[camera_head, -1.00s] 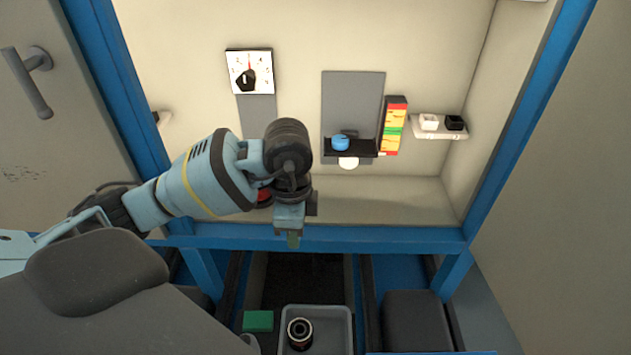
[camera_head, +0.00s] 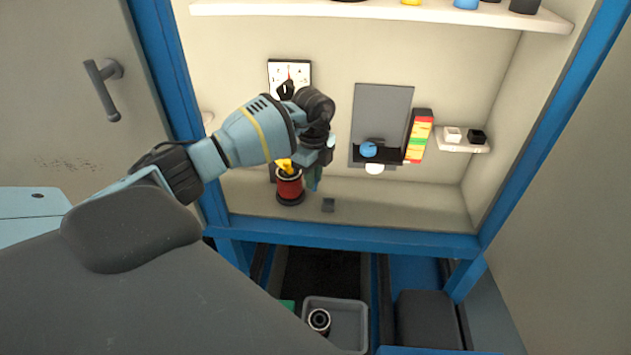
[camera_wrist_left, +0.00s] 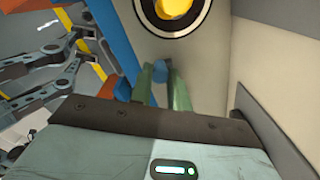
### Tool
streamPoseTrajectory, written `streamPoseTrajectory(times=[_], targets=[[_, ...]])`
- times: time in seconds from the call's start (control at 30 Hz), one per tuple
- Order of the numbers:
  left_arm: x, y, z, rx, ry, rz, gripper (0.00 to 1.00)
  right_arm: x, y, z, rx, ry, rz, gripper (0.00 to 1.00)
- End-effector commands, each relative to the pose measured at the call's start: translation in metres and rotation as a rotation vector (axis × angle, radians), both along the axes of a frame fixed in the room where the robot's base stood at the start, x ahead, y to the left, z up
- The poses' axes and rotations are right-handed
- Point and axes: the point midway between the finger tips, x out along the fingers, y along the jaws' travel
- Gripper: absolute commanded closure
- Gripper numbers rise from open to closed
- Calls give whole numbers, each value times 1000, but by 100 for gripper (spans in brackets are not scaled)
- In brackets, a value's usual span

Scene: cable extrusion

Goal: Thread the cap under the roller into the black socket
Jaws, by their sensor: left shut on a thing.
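My left gripper (camera_head: 315,178) is in the cabinet opening, just right of a red spool (camera_head: 290,186) with a yellow top. In the left wrist view its green fingers (camera_wrist_left: 160,88) are closed around a small blue piece (camera_wrist_left: 160,70), perhaps the cap. A black socket-like block (camera_head: 477,136) sits beside a white block (camera_head: 453,134) on a small white wall shelf at right. On the back wall, a black ledge (camera_head: 394,159) carries a round blue part (camera_head: 369,149), with a white round part (camera_head: 374,169) below. I cannot tell which part is the roller. My right gripper is out of view.
A striped red, yellow and green block (camera_head: 420,137) stands between the ledge and the small shelf. A dial plate (camera_head: 289,72) is behind my left wrist. A grey tray (camera_head: 350,322) is below. The floor at right is clear.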

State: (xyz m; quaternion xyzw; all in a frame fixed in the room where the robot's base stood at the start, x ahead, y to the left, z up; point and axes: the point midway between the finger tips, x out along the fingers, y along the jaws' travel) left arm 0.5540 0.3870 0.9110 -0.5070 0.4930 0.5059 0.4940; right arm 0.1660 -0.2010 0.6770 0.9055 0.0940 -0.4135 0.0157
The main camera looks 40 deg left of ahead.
Motion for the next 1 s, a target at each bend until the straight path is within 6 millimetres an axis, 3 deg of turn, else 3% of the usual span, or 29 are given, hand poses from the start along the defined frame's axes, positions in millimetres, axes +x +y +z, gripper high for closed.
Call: streamPoseTrajectory(times=[0.27, 0.7, 1.0], targets=[[-1, 2, -5, 0, 3, 0, 100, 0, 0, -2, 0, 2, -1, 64], [-3, 19, -32, 0, 6, 1, 100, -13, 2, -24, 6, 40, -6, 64], [-2, 22, -31, 0, 1, 0, 100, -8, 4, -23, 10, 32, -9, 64]])
